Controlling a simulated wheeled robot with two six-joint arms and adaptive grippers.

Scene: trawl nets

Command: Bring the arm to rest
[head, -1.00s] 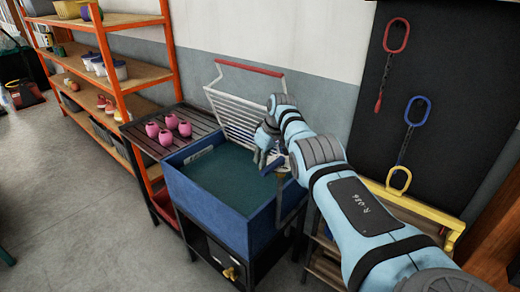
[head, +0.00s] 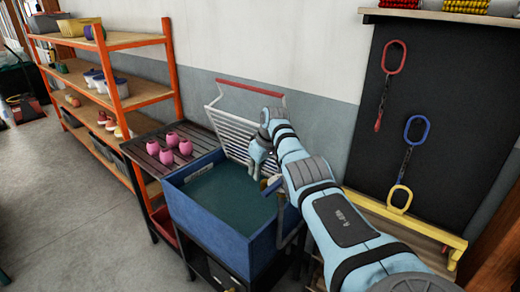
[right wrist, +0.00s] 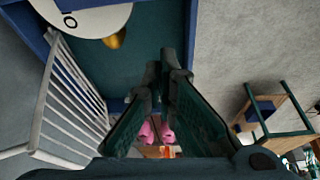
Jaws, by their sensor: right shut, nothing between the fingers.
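My right arm, light blue with dark bands, reaches in from the lower right in the head view. Its right gripper (head: 260,165) hangs over the far right part of a blue tank (head: 228,237) of dark green water. It also shows in the right wrist view (right wrist: 165,62), where the dark fingers are shut together with nothing between them. The gripper is in front of a white wire rack (head: 232,130) with a red bar, which leans up behind the tank. Whether they touch is unclear. My left gripper is not in view.
Several pink pots (head: 169,139) stand on a dark slatted table (head: 150,148) left of the tank. An orange shelf unit (head: 174,65) is further left. A black board (head: 440,110) with hanging chain links (head: 416,130) is at the right. The floor (head: 70,220) at left is clear.

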